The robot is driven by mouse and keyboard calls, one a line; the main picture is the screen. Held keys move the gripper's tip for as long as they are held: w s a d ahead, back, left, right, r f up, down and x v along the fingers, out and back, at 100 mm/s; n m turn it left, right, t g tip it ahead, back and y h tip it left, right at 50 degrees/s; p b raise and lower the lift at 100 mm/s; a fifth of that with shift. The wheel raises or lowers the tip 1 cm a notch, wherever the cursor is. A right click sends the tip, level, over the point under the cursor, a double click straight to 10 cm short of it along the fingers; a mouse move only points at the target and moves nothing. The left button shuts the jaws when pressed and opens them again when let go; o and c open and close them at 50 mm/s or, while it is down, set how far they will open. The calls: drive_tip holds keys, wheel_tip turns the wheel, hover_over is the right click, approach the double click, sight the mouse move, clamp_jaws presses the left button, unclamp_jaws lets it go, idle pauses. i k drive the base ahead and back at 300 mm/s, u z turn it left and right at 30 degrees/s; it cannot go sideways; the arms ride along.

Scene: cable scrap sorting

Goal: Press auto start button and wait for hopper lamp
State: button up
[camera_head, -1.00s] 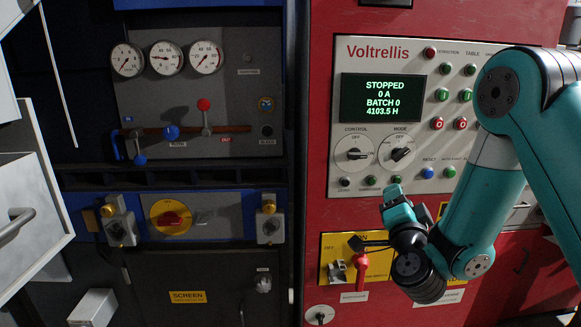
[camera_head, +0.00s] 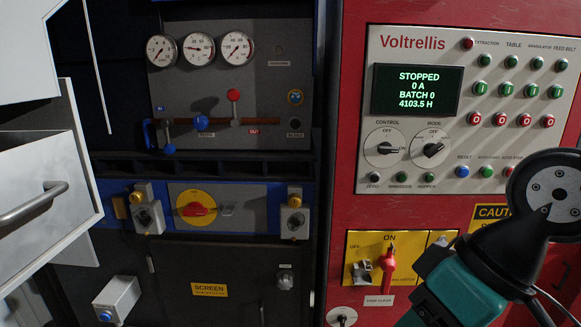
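The red Voltrellis panel (camera_head: 410,210) fills the right side. Its green auto start button (camera_head: 487,172) sits in the lower row, between the blue reset button (camera_head: 463,172) and a red button (camera_head: 507,171). The small hopper lamp (camera_head: 430,178) is green, at the lower left of the panel face, with no clear glow. The display (camera_head: 417,91) reads STOPPED, 0 A, BATCH 0, 4103.5 H. The mode knob (camera_head: 432,149) is above the hopper lamp.
A yellow ON switch plate (camera_head: 357,254) with a red lever (camera_head: 388,258) is below the panel face, left of my arm. Rows of green and red buttons are at the upper right. A dark cabinet with gauges (camera_head: 199,48) and a grey drawer (camera_head: 30,190) stand left.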

sight(488, 172)
drive_tip(key=z, duration=0.7)
